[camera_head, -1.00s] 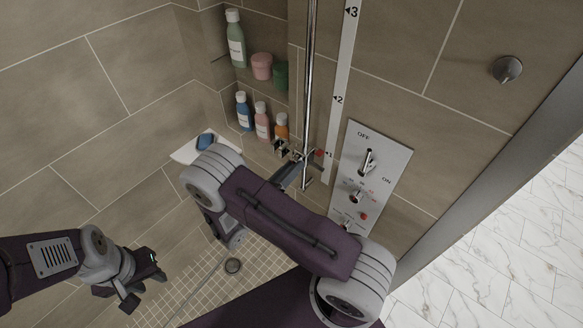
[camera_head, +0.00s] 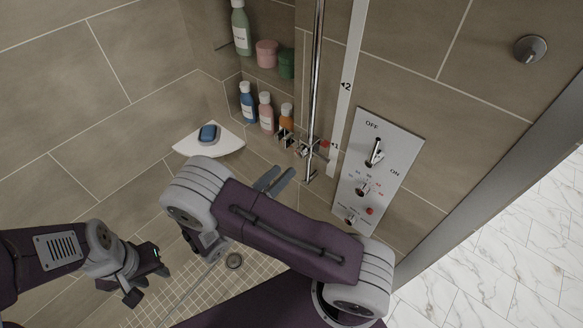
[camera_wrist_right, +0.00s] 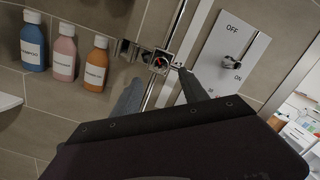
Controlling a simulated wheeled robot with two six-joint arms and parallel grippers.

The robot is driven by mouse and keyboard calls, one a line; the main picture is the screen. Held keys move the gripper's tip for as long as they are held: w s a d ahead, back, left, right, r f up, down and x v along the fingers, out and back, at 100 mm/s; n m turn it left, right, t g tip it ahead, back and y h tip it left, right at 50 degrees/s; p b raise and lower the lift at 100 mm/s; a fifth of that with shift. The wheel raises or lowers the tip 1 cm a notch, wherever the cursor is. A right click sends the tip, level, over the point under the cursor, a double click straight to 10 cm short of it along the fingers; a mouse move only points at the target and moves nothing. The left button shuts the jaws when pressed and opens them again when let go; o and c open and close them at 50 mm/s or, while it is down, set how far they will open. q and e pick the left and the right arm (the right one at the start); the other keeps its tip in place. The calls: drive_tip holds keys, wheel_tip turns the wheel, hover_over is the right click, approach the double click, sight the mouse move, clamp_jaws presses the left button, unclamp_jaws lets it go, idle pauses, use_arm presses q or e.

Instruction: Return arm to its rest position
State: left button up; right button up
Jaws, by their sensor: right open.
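My right arm reaches across the middle of the head view. Its gripper (camera_head: 276,181) is open and empty, with its two fingers apart, below the shower rail. In the right wrist view the fingers (camera_wrist_right: 156,93) stand apart with the slider bracket (camera_wrist_right: 162,62) beyond them, and nothing is between them. My left gripper (camera_head: 147,272) hangs at the lower left of the head view, clear of the walls; its fingers are too small and dark to tell their opening. The metal shower rail (camera_head: 317,80) runs up the wall and carries the bracket with a red marker.
A control panel (camera_head: 395,150) with a lever and knobs is right of the rail. Bottles (camera_head: 265,112) stand in a wall niche. A corner shelf (camera_head: 225,145) holds blue soap (camera_head: 208,132). A round knob (camera_head: 530,49) juts from the wall. The tiled floor has a drain (camera_head: 234,261).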

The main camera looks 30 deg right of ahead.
drive_tip(key=shift+v, duration=1.2)
